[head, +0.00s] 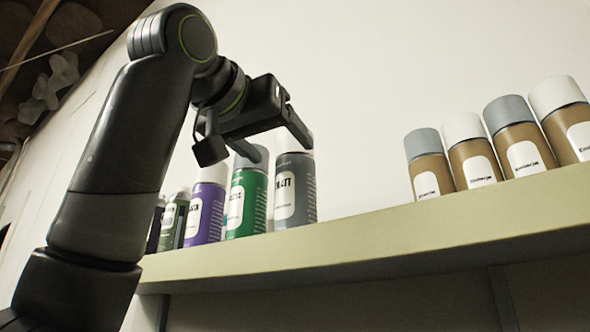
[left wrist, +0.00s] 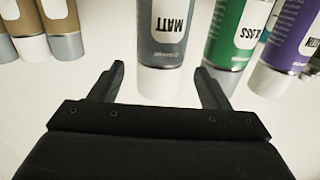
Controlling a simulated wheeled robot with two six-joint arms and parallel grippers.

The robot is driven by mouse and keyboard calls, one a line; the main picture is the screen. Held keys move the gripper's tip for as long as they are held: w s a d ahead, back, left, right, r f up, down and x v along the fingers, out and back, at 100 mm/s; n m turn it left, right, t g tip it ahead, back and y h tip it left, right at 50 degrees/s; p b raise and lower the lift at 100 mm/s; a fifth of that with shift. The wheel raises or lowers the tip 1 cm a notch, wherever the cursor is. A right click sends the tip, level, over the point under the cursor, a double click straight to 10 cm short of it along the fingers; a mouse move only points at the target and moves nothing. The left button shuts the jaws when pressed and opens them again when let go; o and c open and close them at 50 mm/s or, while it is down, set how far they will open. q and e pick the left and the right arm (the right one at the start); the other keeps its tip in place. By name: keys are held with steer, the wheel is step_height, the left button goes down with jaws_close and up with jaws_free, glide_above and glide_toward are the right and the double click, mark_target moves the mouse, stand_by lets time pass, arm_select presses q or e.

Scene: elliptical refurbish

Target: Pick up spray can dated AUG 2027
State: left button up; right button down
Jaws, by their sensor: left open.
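Several spray cans stand upright on a shelf; I cannot read a date on any of them. A grey can with a MATT label (head: 307,195) stands at the right end of the left group, beside a green can (head: 262,200) and a purple can (head: 215,210). My left gripper (head: 254,142) is open and empty, in front of the tops of these cans. In the left wrist view, where the cans appear upside down, the grey can (left wrist: 175,50) lies ahead between the open fingers (left wrist: 160,72), with the green can (left wrist: 228,35) to its right. My right gripper is out of view.
Brown cans (head: 477,158) with white or grey caps stand to the right on the pale shelf (head: 400,235). A clear stretch of shelf separates them from the grey can. Darker cans (head: 172,222) stand left of the purple one, partly hidden. A plain wall (head: 350,80) rises behind.

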mark_target(285, 155)
arm_select(q)
steer(key=p+x, duration=0.1)
steer(key=x, duration=0.3)
steer(key=shift+w+d+f, duration=0.1)
steer(key=shift+w, duration=0.1)
steer(key=shift+p, duration=0.4)
steer(key=p+x, duration=0.3)
steer(key=shift+w+d, duration=0.25)
steer(key=shift+w, duration=0.1)
steer(key=shift+w+d, duration=0.2)
steer(key=shift+w, duration=0.25)
steer(key=shift+s+a, duration=0.15)
steer(key=shift+s, duration=0.05)
steer(key=shift+c, duration=0.3)
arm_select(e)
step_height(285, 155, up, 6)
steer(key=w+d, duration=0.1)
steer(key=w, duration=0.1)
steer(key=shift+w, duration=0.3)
arm_select(q)
steer(key=c, duration=1)
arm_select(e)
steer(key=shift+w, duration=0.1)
